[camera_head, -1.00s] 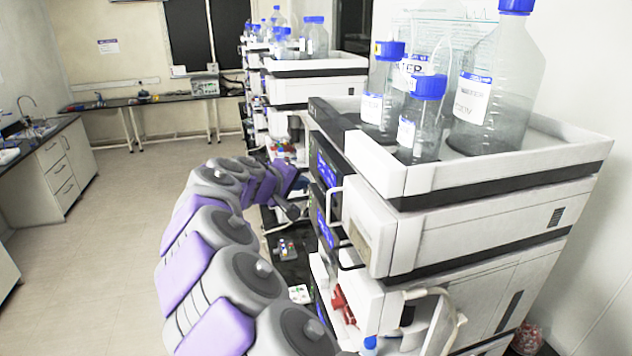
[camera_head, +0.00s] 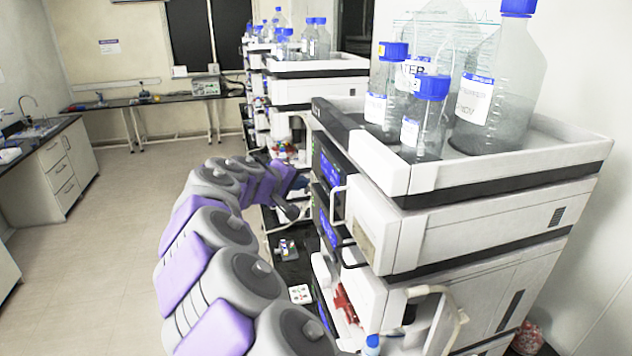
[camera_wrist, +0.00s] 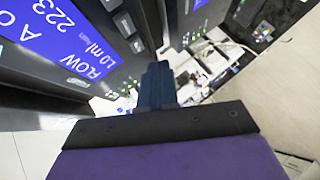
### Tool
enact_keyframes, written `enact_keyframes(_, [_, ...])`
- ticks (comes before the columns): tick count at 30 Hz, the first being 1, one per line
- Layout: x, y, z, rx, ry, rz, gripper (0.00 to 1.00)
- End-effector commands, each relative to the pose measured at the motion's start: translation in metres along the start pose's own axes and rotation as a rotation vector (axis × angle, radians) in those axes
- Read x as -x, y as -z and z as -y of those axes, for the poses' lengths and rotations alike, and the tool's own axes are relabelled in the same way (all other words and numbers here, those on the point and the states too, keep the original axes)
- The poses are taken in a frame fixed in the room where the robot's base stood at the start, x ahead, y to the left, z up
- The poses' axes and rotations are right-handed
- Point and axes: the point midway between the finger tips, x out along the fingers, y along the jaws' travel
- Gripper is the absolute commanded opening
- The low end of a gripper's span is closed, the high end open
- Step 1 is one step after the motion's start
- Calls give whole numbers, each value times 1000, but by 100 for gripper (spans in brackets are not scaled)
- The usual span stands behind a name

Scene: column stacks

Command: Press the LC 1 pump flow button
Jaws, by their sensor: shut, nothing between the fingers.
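The nearest column stack (camera_head: 480,215) stands at the right in the head view, with blue-lit displays on its front. In the wrist view a pump front (camera_wrist: 60,75) fills the upper left. Its blue display (camera_wrist: 85,45) reads FLOW and 1.0 ml/min, tilted. Small green lights or keys (camera_wrist: 132,84) lie at the panel's lower right. I cannot make out which one is the flow button. My gripper (camera_wrist: 158,72) is shut and empty, its dark fingers just right of these keys. I cannot tell whether it touches the panel.
Bottles with blue caps (camera_head: 430,88) stand in the tray on top of the near stack. A handle (camera_head: 338,205) juts from its front. More stacks (camera_head: 315,85) stand behind. The floor (camera_head: 110,220) at the left is clear, with a counter beyond.

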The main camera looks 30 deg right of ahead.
Motion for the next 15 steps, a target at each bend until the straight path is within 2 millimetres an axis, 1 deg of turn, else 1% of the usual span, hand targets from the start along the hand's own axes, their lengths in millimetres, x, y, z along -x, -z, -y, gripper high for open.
enact_keyframes(8, [-6, -3, -3, -2, 4, 2, 0])
enact_keyframes(15, [-2, -2, -2, -1, 1, 2, 0])
